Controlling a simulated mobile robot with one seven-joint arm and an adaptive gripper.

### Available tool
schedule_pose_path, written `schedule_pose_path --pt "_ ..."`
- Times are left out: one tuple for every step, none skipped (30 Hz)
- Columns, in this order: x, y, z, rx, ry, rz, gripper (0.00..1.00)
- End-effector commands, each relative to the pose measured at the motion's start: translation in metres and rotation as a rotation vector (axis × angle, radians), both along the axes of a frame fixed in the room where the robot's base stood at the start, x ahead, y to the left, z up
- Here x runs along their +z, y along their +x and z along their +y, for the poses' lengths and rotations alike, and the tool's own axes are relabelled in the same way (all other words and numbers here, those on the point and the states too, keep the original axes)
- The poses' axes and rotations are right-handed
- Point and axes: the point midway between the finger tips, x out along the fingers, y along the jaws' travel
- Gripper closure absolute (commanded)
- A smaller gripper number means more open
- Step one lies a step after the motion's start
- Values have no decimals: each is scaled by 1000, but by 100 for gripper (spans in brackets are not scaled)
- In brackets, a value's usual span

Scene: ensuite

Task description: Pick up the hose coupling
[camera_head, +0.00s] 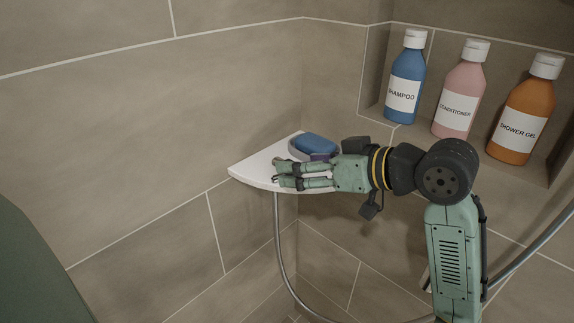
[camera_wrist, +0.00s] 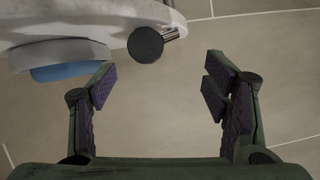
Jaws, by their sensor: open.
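A dark round piece with a short metal stub (camera_wrist: 146,45), which looks like the hose coupling, lies at the edge of the white corner shelf (camera_wrist: 100,22) in the wrist view. My gripper (camera_wrist: 160,85) is open, and nothing is between its fingers. The dark piece is beyond the fingertips, a little left of the middle of the gap. In the head view my gripper (camera_head: 281,174) reaches left over the corner shelf (camera_head: 252,169), and the coupling cannot be made out there; my fingers may hide it.
A blue soap bar (camera_head: 317,143) in a pale dish sits on the shelf close behind my gripper. A metal hose (camera_head: 278,245) hangs below the shelf. Shampoo (camera_head: 406,82), conditioner (camera_head: 459,92) and shower gel (camera_head: 525,112) bottles stand in the wall niche. Tiled walls enclose the corner.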

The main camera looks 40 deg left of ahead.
Motion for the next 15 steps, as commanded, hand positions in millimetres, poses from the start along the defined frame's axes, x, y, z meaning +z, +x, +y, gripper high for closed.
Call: schedule_pose_path --pt "-1 -1 5 2 0 1 30" --pt "-2 -1 7 1 0 0 30" --pt "-3 0 9 0 0 0 30" --pt "-4 0 11 0 1 0 30" --pt "-4 0 13 0 1 0 30" --pt "-5 0 16 0 2 1 30" --pt "-7 0 19 1 1 3 30" --pt "-9 1 23 0 0 2 30" --pt "-11 1 29 1 1 2 30" --pt "-13 1 34 1 1 2 30" --pt "-15 2 38 1 1 3 30" --pt "-18 2 43 1 0 3 30" --pt "-20 2 47 1 1 2 30" --pt "-21 2 50 1 1 2 30" --pt "-23 2 53 0 1 1 30"
